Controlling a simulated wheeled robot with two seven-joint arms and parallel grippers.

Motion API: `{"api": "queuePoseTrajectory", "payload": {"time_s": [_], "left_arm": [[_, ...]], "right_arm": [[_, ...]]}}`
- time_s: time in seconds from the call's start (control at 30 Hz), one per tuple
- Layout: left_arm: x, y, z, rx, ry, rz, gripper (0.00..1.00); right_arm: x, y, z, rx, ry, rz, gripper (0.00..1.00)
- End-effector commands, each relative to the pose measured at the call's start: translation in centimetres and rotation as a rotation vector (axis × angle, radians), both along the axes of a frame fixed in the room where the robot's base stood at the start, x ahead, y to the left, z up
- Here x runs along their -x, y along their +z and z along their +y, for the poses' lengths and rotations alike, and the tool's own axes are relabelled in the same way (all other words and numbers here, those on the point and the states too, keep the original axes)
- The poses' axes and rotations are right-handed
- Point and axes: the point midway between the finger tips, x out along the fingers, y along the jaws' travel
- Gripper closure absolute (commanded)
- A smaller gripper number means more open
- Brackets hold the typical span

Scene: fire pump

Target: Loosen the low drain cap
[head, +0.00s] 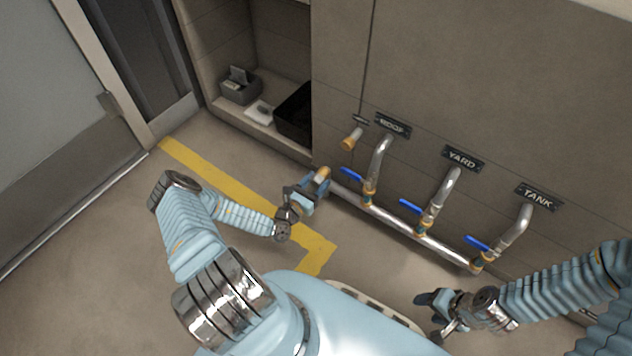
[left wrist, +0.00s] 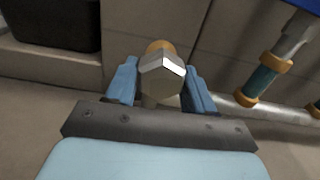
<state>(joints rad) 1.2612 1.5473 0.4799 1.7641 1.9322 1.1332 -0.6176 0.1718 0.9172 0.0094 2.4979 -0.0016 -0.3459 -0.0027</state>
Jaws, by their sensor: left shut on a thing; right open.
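The low drain cap (left wrist: 160,75) is a grey metal hex piece with a brass-coloured ring behind it. In the head view its brass part (head: 322,174) shows at the left end of the low silver pipe (head: 395,226). My left gripper (head: 313,186) is shut on the cap. In the left wrist view one blue finger of this gripper (left wrist: 160,85) lies on each side of the hex. My right gripper (head: 431,314) is open and empty, low in the head view, apart from the pipe.
Three risers marked ROOF (head: 392,125), YARD (head: 463,158) and TANK (head: 538,196) have blue valve levers. An orange pull handle (head: 352,139) hangs left of ROOF. A niche holds a black bin (head: 295,115) and grey box (head: 240,87). Open floor lies left.

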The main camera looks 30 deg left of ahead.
Motion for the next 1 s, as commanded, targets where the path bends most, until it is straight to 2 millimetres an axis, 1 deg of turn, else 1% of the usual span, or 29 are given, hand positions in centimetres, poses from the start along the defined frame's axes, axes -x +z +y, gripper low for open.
{"api": "queuePoseTrajectory", "payload": {"time_s": [0.07,0.1,0.2,0.47,0.57,0.67,1.0], "left_arm": [[0.1,-0.1,0.0,-0.001,0.0,0.002,0.77],[0.1,-0.1,0.0,-0.001,0.0,0.002,0.41],[0.0,-0.1,0.0,-0.001,0.0,0.001,0.26],[0.1,0.0,0.0,-0.002,0.0,0.001,0.26],[0.6,0.0,0.1,-0.002,0.0,0.0,0.26],[2.0,0.1,0.2,-0.002,0.0,0.003,0.26],[10.1,0.0,0.9,-0.002,0.002,0.003,0.26]], "right_arm": [[0.0,0.0,0.0,0.0,0.0,0.0,0.4],[0.0,0.0,0.0,0.0,0.0,0.0,0.4],[0.0,0.0,0.0,0.0,0.0,0.0,0.4],[0.0,0.0,0.0,0.0,0.0,0.0,0.4],[0.0,0.1,0.0,0.0,0.0,0.0,0.4],[0.0,0.5,0.0,0.001,0.0,-0.001,0.4],[0.0,1.5,-0.1,0.004,-0.002,-0.003,0.4]]}}
